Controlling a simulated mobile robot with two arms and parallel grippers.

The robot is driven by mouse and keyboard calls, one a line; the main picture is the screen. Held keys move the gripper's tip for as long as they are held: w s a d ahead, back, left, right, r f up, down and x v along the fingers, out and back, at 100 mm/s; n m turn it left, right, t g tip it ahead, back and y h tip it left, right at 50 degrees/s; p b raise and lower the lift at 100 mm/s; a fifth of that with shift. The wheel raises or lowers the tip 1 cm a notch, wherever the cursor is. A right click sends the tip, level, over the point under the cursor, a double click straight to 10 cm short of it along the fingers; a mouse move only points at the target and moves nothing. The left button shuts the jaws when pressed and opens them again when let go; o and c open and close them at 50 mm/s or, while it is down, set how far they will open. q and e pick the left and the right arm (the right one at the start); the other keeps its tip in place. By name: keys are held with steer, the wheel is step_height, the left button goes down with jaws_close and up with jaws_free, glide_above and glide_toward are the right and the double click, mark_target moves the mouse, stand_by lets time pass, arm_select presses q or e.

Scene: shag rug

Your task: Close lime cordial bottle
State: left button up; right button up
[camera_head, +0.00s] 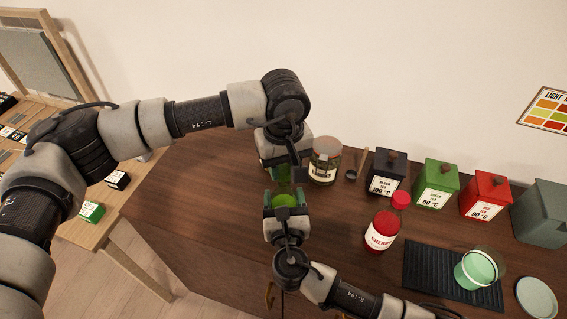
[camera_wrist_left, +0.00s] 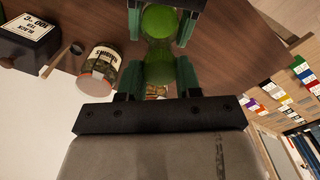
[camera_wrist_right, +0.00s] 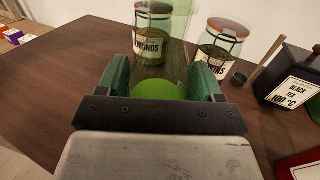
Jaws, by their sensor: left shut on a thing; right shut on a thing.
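The lime cordial bottle is translucent green glass (camera_wrist_left: 158,68). My left gripper (camera_head: 283,172) is shut on it at the far side, one finger on each side in the left wrist view. My right gripper (camera_head: 285,200) is shut on a bright green rounded piece (camera_head: 284,201), which looks like the cap, on the near side. That piece also shows in the right wrist view (camera_wrist_right: 160,90), with the translucent glass (camera_wrist_right: 163,50) just beyond it. The two green parts lie close together in line. I cannot tell whether they touch or whether the cap is seated.
A labelled glass jar (camera_head: 325,161) stands right of the left gripper, with a scoop (camera_head: 356,166) beside it. Black (camera_head: 386,174), green (camera_head: 436,184) and red (camera_head: 486,195) tins line the back. A red cherry bottle (camera_head: 382,231) stands nearer. The left part of the brown tabletop (camera_head: 190,190) is clear.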

arm_select(q)
steer(key=shift+f, duration=0.55)
arm_select(e)
jaws_close()
arm_select(q)
steer(key=m, duration=0.3)
steer(key=shift+m, duration=0.4)
steer(key=m, duration=0.4)
steer(key=shift+d, duration=0.1)
steer(key=m, duration=0.8)
steer(key=shift+m, duration=0.3)
steer(key=o, duration=0.9)
